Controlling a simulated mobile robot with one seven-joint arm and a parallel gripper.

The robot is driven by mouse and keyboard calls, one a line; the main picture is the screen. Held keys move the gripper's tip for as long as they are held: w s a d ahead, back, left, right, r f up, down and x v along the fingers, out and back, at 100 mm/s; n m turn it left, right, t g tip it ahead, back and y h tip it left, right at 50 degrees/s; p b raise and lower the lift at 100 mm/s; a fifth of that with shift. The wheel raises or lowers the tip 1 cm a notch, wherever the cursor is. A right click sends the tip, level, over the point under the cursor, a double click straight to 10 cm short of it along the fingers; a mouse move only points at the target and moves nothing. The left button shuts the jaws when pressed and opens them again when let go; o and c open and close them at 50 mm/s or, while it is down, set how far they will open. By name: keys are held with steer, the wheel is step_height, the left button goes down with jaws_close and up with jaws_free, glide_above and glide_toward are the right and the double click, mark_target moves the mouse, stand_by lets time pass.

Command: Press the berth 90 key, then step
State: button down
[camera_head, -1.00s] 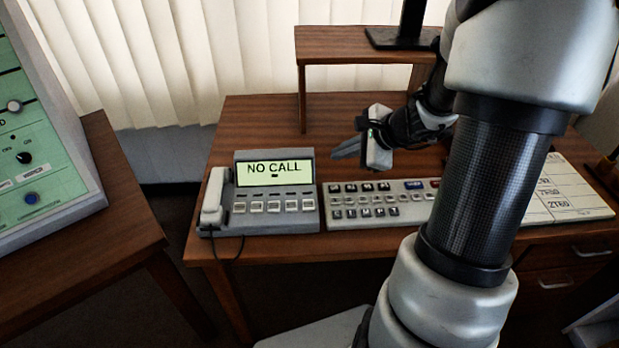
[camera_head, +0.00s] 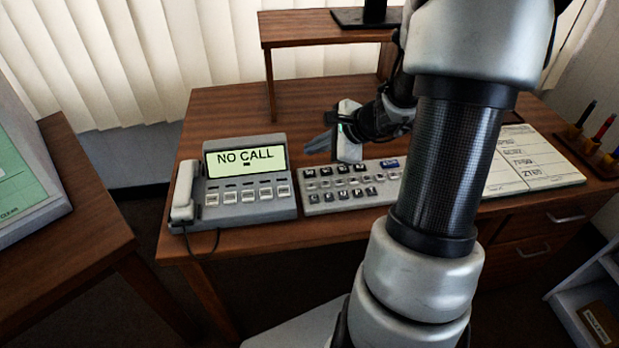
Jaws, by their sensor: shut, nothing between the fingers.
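A grey desk phone (camera_head: 248,205) stands on the wooden desk, with a lit display (camera_head: 245,161) reading "NO CALL" and a row of white keys (camera_head: 248,195) below it. A pale keypad (camera_head: 322,204) with rows of small keys lies to its right. Key labels are too small to read, so I cannot tell which is the berth 90 key. My gripper (camera_head: 309,146) is shut and empty, pointing left, behind the keypad and to the right of the display in the picture. It appears above the desk. My arm hides the keypad's right end.
A white list board (camera_head: 530,178) and a pen rack (camera_head: 590,148) are at the desk's right. A raised wooden shelf (camera_head: 320,34) stands behind my gripper. A green panel (camera_head: 22,180) is at far left. Desk behind the phone is clear.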

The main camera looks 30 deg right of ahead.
mark_target(314, 175)
steer(key=shift+f+b, duration=1.7)
steer(key=shift+f, duration=0.6)
steer(key=shift+f+b, duration=0.35)
steer(key=shift+f, duration=0.05)
steer(key=shift+f, duration=0.35)
stand_by(0.6)
steer(key=shift+r, duration=0.1)
steer(key=shift+r+p, duration=0.5)
steer(key=shift+r, duration=0.2)
steer(key=shift+r+p, duration=1.9)
steer(key=shift+r, duration=0.55)
stand_by(0.8)
